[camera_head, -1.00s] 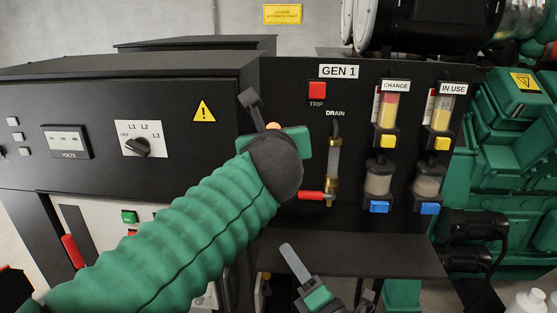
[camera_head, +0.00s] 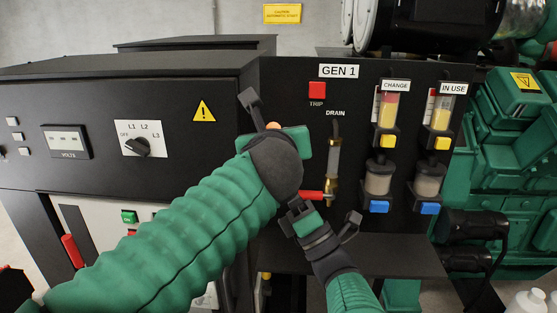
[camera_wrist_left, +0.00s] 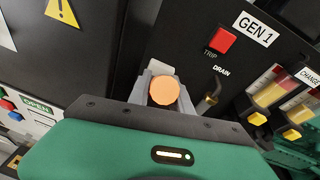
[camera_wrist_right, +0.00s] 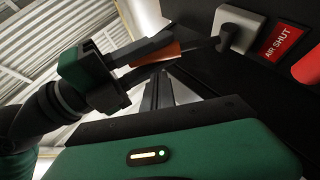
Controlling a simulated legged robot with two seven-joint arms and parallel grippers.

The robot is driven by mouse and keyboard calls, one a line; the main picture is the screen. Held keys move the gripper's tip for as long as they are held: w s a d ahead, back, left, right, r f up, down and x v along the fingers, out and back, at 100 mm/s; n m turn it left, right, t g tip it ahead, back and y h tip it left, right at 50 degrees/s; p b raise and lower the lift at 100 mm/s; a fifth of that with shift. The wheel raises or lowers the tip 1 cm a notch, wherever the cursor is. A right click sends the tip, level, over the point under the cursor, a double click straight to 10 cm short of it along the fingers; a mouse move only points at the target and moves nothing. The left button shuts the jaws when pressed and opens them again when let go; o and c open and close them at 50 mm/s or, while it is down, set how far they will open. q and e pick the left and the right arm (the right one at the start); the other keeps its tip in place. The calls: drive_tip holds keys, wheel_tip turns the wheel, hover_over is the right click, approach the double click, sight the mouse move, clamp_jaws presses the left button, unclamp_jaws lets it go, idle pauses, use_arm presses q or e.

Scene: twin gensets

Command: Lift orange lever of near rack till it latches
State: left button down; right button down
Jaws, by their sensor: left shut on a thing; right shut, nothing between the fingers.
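The orange lever (camera_wrist_left: 164,91) shows in the left wrist view as a round orange end between the fingers of my left gripper (camera_wrist_left: 160,88). In the head view only a small orange tip (camera_head: 273,126) shows above my left wrist. In the right wrist view the orange grip (camera_wrist_right: 155,54) lies between the left fingers, and its dark rod runs to a grey mount (camera_wrist_right: 240,30) beside an AIR SHUT label (camera_wrist_right: 283,43). My left gripper is shut on it. My right gripper (camera_head: 296,206) is shut and empty, below the left wrist; its fingers show in its wrist view (camera_wrist_right: 158,92).
A red drain handle (camera_head: 311,195) is close to my right gripper. The red TRIP button (camera_head: 317,91) and filter bowls with yellow (camera_head: 388,141) and blue (camera_head: 379,207) parts are on the GEN 1 panel. A black shelf (camera_head: 400,256) juts out below.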

use_arm(q)
drive_tip(key=shift+r, duration=0.15)
use_arm(e)
drive_tip(key=shift+w+d+r, duration=0.2)
drive_tip(key=shift+w+r, duration=0.35)
drive_tip(key=shift+r, duration=0.2)
